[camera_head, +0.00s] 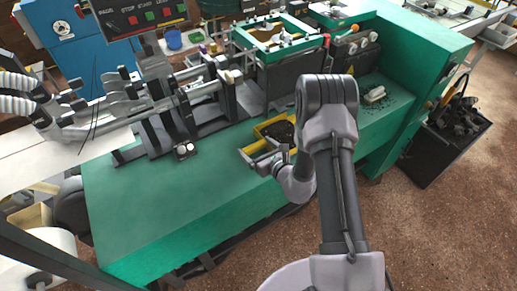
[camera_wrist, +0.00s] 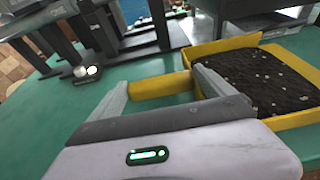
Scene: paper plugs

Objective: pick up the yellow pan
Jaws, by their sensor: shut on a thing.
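The yellow pan (camera_head: 246,152) is near the front edge of the green machine top, partly hidden by my arm in the head view. In the wrist view the pan (camera_wrist: 222,45) lies to the right, with dark speckled material inside. Its yellow handle-like part (camera_wrist: 160,85) reaches left between my fingers. In the head view my gripper (camera_head: 270,160) is at the pan's front side. I cannot tell whether the pan touches the surface.
Metal clamps and rods (camera_head: 165,110) stand behind and left of the pan. A green-framed unit (camera_head: 275,45) stands behind it, and a tall green cabinet (camera_head: 412,60) is to the right. The green top (camera_head: 160,215) is clear at front left. A black bin (camera_head: 445,140) stands on the floor at right.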

